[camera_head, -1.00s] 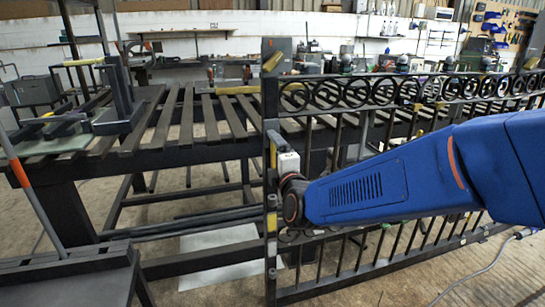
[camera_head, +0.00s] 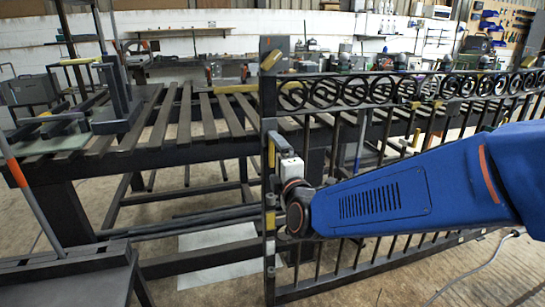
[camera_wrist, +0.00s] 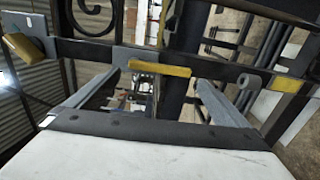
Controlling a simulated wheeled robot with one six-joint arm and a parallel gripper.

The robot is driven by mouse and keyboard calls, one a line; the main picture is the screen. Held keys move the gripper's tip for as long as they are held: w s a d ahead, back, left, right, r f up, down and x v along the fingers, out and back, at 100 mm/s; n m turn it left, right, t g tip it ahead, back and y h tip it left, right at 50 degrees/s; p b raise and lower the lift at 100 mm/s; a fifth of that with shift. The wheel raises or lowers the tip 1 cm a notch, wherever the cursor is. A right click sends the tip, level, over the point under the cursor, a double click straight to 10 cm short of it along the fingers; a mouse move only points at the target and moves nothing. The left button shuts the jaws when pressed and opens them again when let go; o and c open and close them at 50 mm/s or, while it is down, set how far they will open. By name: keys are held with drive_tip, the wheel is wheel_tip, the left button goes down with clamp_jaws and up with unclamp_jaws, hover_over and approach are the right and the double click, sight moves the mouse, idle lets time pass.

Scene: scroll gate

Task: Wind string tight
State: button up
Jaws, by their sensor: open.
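The dark scroll gate (camera_head: 385,94) stands upright, with a row of rings along its top. Its left end post (camera_head: 268,105) carries small yellow and grey pieces. My gripper (camera_wrist: 163,76) is open at this post, its two grey fingers apart. A yellow bar (camera_wrist: 160,69) on the post shows between the fingertips in the wrist view. I cannot tell whether either finger touches it. In the head view my gripper's white body shows at the post, and its fingers are mostly hidden. I cannot make out any string.
A long slatted dark bench (camera_head: 150,150) stands behind the gate, with a metal fixture (camera_head: 118,95) at its left. A smaller dark stand (camera_head: 70,275) is at the lower left. A cable (camera_head: 480,262) lies on the floor at the right. Some concrete floor is clear.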

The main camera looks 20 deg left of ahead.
drive_tip(key=v, duration=1.4)
drive_tip(key=d+f+m+g+h, duration=0.25)
drive_tip(key=d+m, duration=0.25)
drive_tip(key=d, duration=0.4)
drive_tip(key=d+f+m+g+h, duration=0.1)
drive_tip(key=d+f+m+g, duration=0.15)
drive_tip(key=d+m, duration=0.55)
drive_tip(key=s+d+f+m+g+h, duration=0.2)
drive_tip(key=s+d+m, duration=0.3)
drive_tip(key=s+d, duration=0.3)
drive_tip(key=s+d+f+m+g+h, duration=0.3)
drive_tip(key=s+d+m, duration=0.3)
drive_tip(key=d, duration=0.8)
drive_tip(key=shift+s+f+h, duration=0.55)
drive_tip(key=shift+s+f, duration=0.3)
drive_tip(key=shift+s, duration=0.05)
